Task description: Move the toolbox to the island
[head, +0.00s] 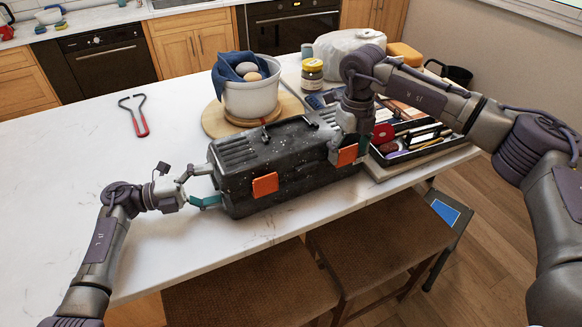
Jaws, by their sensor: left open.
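The toolbox (290,185) is black and speckled, with orange latches on its front. It stands on the white-topped island (90,200), close to the front edge. My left gripper (207,187) is open at the toolbox's left end, with its fingertips at or very near that end. My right gripper (345,145) points down at the toolbox's right end, by the right orange latch. Its fingers are largely hidden, so I cannot tell whether it grips the box.
A white pot (250,97) with a blue cloth stands on a round board behind the toolbox. A black tool tray (420,150) and a jar (312,75) are close by. A red-handled tool (141,122) lies left. Stools (250,285) stand in front.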

